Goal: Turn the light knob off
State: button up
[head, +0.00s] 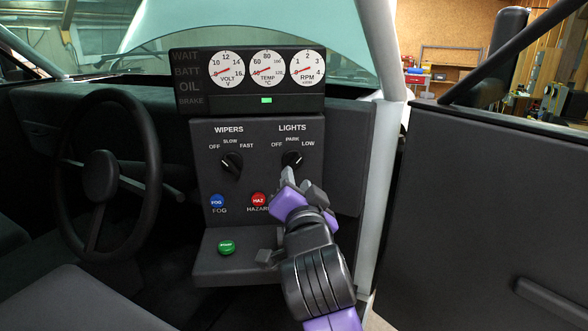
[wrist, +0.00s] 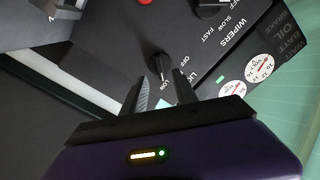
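The black light knob (head: 292,160) sits under the LIGHTS label on the dash panel, with OFF, PARK and LOW marked around it. Its pointer appears turned to the right, toward LOW. In the wrist view the knob (wrist: 166,68) lies just beyond the gap between my fingers, and its pointed end is beside the LOW text. My gripper (head: 301,184) is just below and in front of the knob in the head view. Its fingers (wrist: 163,92) are apart with nothing between them. Contact with the knob cannot be made out.
The wiper knob (head: 232,163) is left of the light knob. The red hazard button (head: 258,199) and blue fog button (head: 217,201) are below, and a green button (head: 227,247) sits on the lower ledge. The steering wheel (head: 100,178) is at left, the open door (head: 490,210) at right.

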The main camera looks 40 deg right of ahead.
aim_at(293, 166)
jog(key=shift+p+x, duration=0.55)
jog(key=shift+x, duration=2.65)
grip_shut()
